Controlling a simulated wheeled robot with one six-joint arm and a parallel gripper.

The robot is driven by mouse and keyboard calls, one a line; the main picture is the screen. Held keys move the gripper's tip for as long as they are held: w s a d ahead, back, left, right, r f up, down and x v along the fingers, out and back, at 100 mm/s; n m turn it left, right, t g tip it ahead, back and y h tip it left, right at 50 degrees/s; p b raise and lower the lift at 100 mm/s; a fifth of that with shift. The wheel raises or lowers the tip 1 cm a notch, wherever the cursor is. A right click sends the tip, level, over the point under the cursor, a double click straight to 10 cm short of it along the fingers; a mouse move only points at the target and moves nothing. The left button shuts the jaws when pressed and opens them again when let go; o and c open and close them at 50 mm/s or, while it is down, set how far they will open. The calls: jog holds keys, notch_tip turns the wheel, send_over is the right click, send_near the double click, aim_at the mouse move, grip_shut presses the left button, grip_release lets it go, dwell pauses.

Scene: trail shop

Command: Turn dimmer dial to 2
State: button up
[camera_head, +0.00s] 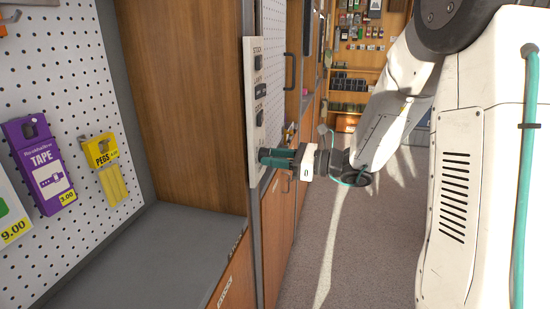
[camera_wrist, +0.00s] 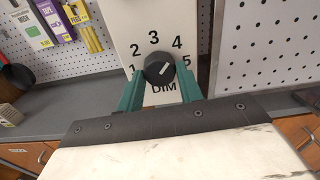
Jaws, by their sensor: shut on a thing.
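Above the dial, the panel carries switches labelled STOCK, LAMP (camera_head: 260,91) and a third one. A grey counter (camera_head: 150,250) lies at left below a pegboard with a purple tape pack (camera_head: 40,165) and yellow pegs (camera_head: 105,168). The carpeted floor (camera_head: 340,260) is clear.

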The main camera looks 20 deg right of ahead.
jog(key=n, duration=0.4)
jog(key=shift+n, duration=0.4)
jog(key=n, duration=0.8)
jog(key=shift+n, duration=2.2)
jog(key=o, duration=1)
jog(key=shift+d+r, duration=0.1)
